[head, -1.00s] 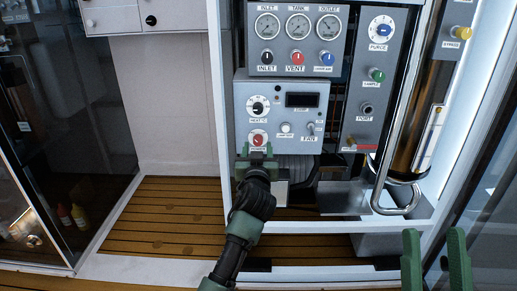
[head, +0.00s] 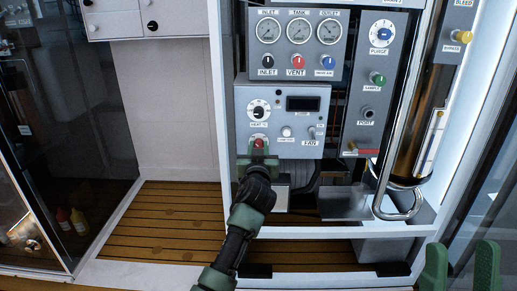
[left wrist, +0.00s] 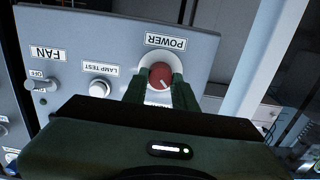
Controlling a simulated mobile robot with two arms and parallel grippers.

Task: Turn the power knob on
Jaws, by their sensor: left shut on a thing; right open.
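The power knob (left wrist: 160,76) is red with a white pointer line on a pale round dial. It sits under the POWER label in the left wrist view, which shows the panel upside down. In the head view the knob (head: 259,142) is at the lower left of the grey control box (head: 310,148). My left gripper (head: 258,158) is shut on the knob, with its green fingers (left wrist: 160,88) on either side of it. The fingers hide part of the dial. My right gripper (head: 460,265) is open and empty at the lower right, away from the panel.
The heat dial (head: 258,111), lamp test button (head: 286,131) and fan switch (head: 313,132) are on the same box. Gauges (head: 299,31) and several coloured knobs are above. A metal cylinder with a curved handle (head: 386,180) stands to the right.

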